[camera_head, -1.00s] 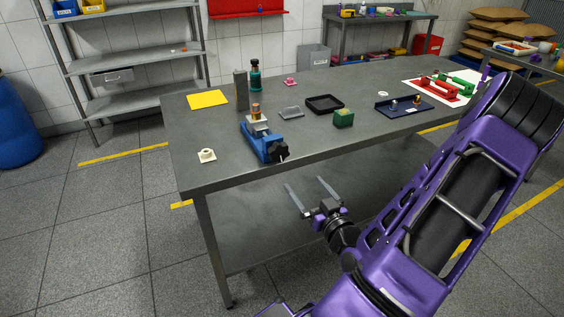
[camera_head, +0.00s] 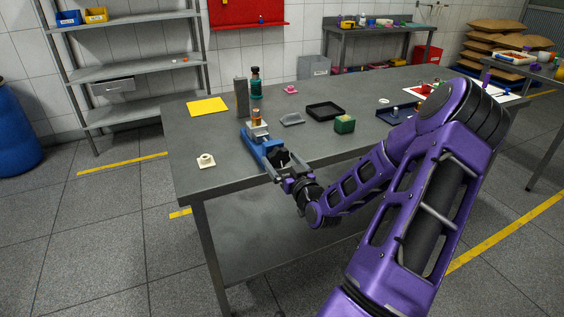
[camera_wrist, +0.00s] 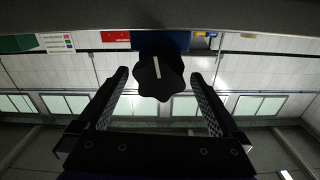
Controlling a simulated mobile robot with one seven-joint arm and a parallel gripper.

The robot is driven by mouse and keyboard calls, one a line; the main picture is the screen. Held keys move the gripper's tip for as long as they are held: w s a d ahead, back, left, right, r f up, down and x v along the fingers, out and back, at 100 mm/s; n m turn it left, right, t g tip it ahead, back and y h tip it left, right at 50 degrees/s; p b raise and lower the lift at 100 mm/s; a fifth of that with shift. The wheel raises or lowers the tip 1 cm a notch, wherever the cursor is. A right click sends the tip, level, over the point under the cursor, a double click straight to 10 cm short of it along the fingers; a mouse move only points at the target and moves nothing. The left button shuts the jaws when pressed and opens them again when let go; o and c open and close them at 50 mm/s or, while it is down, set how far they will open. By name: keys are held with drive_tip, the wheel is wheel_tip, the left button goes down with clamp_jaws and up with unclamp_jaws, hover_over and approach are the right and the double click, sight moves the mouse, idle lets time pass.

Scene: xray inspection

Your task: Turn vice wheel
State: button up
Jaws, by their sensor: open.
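The blue vice (camera_head: 256,144) stands at the front edge of the grey table, with a copper-coloured cylindrical part (camera_head: 256,116) upright on top of it. Its black lobed wheel (camera_wrist: 157,88) with a white mark shows in the wrist view, ahead of and between my two fingers. My gripper (camera_head: 283,170) is open at the table's front edge, with its fingers pointing at the wheel. In the wrist view my gripper (camera_wrist: 163,95) has a finger on each side of the wheel, with a gap on both sides. In the head view the gripper partly hides the wheel.
On the grey table (camera_head: 222,173) a white ring-shaped piece (camera_head: 206,161) lies left of the vice. A grey upright block (camera_head: 241,97) and a green bottle (camera_head: 256,83) stand behind it. A grey piece (camera_head: 292,119), a black tray (camera_head: 325,108) and a green block (camera_head: 344,124) are to the right.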

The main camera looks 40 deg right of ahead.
drive_tip(key=c, duration=1.3)
drive_tip(key=m+p, duration=0.1)
drive_tip(key=m, duration=0.3)
drive_tip(key=shift+m, duration=0.3)
drive_tip(key=shift+m+p, duration=0.5)
drive_tip(key=shift+m, duration=1.3)
drive_tip(key=o, duration=1.3)
